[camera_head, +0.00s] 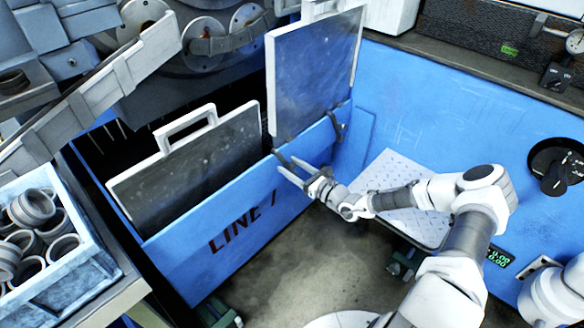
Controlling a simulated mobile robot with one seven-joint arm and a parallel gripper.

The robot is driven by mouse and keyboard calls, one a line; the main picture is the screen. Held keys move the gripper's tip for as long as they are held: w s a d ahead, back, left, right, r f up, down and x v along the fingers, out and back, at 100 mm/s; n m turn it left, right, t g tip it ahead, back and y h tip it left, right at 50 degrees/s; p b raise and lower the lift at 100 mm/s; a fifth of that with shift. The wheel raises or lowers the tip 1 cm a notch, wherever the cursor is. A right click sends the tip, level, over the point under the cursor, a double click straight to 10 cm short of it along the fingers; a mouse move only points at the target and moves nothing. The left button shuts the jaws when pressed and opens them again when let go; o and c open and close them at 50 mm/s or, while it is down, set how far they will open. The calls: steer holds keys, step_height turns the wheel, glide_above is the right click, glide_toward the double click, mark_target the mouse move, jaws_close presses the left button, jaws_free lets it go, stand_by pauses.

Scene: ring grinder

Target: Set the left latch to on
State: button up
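The left latch (279,155) is a small dark lever on the top edge of the blue LINE 1 panel (190,262), near the lower corner of the raised dark plate. A second, similar dark latch (337,126) sits farther right on the same edge. My gripper (286,164) is right at the left latch, with its two light fingers spread and pointing to the upper left. The fingers partly overlap the latch in the picture. I cannot tell whether they touch it. No on or off marking is readable.
A raised dark plate (312,75) stands behind the latches. A bin of metal rings (75,293) is at left. A perforated step (405,195) and black knob (556,165) are at right. Floor in front is clear.

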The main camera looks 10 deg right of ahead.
jaws_close()
steer(key=shift+s+a+f, duration=0.1)
stand_by(1.1)
